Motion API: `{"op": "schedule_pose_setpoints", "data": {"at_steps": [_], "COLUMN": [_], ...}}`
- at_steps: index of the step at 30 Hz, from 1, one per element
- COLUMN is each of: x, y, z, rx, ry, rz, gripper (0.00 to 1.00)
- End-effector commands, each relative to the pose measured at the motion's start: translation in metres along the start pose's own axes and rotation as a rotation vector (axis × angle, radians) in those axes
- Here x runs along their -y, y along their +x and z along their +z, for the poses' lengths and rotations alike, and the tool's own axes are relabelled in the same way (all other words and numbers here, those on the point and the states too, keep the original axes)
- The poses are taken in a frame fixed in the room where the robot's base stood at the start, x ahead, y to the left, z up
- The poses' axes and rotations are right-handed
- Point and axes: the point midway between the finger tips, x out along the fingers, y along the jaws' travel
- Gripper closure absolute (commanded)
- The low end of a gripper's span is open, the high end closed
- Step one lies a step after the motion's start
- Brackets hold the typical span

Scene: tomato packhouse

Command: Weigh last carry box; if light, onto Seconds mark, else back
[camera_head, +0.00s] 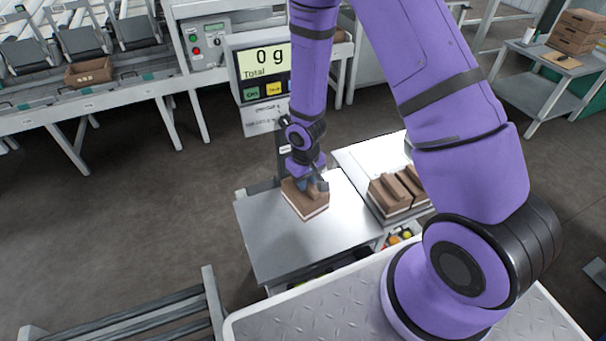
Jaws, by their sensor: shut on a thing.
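My gripper (314,184) points down and is shut on a brown carry box (303,208) with a pale band along its lower edge. The box is over the left steel surface (268,238); I cannot tell whether it touches it. The scale display (264,62) behind reads "0 g" and "Total". More brown carry boxes (397,192) stand close together on the steel surface to the right, partly hidden by my arm. I cannot make out a Seconds mark.
Red and yellow tomatoes (401,236) show below the right surface. A sorting line (95,100) with a brown box (88,72) runs at the back left. A side table (548,65) with stacked boxes (577,30) stands at the back right. The left surface is clear around the held box.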

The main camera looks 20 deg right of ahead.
Motion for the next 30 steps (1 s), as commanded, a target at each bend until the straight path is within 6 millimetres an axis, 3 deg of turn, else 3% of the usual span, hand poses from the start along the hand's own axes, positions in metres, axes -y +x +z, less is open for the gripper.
{"op": "schedule_pose_setpoints", "data": {"at_steps": [21, 30], "x": [0.000, 0.000], "y": [0.061, 0.075], "z": [0.000, 0.000], "rx": [0.002, 0.001], "ry": [-0.001, 0.000], "rz": [0.000, 0.001], "gripper": [1.00, 1.00]}}
